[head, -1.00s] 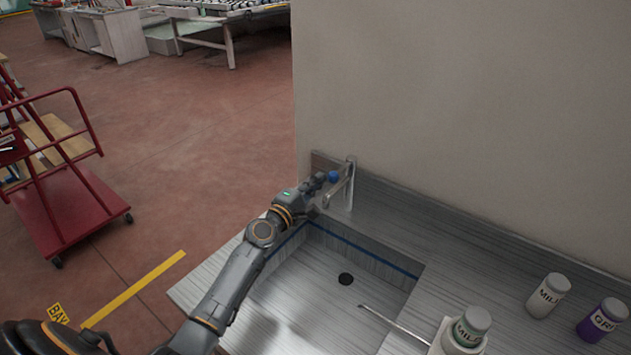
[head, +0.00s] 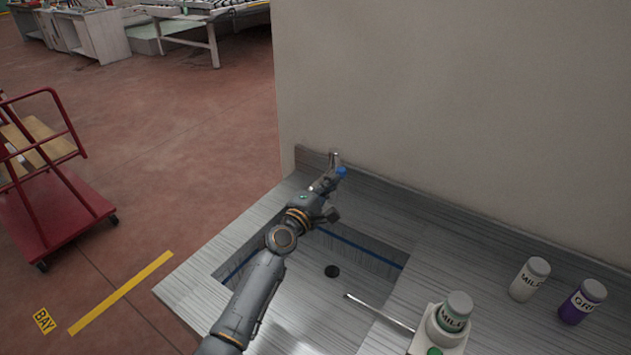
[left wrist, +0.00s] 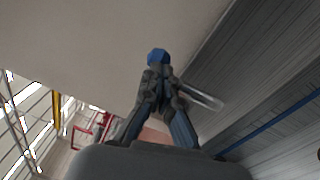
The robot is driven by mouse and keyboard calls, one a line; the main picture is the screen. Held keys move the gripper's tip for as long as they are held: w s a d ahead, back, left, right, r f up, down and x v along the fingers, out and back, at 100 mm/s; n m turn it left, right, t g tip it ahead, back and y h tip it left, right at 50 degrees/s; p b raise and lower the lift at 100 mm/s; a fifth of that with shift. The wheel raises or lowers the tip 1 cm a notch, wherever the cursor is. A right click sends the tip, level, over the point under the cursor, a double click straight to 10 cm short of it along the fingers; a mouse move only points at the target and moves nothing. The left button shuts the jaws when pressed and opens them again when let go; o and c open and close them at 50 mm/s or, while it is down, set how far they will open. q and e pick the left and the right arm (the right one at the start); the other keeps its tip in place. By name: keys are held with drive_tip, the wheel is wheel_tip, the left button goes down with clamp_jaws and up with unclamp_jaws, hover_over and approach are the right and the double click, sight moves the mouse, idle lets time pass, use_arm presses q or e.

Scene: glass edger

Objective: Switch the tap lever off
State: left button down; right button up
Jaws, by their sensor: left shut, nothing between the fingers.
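The tap (head: 334,158) is a slim metal post at the back edge of the sink, partly hidden behind my gripper. Its lever ends in a blue knob (head: 341,171), now just right of the post. My left gripper (head: 332,179) is shut and empty, with its fingertips at the knob. In the left wrist view the blue knob (left wrist: 157,57) shows just beyond the closed fingertips (left wrist: 158,75); whether they touch it I cannot tell. A blurred metal spout (left wrist: 203,97) sticks out to the right there. My right gripper is not in view.
The sink basin (head: 300,300) with its dark drain (head: 332,271) lies below my arm. The wall (head: 450,90) stands close behind the tap.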

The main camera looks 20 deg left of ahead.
use_arm(q)
drive_tip(key=shift+w+d+r, duration=0.1)
drive_tip(key=shift+w+d, duration=0.05)
drive_tip(key=shift+d, duration=0.7)
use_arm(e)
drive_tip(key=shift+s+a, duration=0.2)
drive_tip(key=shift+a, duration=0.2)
use_arm(q)
drive_tip(key=shift+d, duration=0.1)
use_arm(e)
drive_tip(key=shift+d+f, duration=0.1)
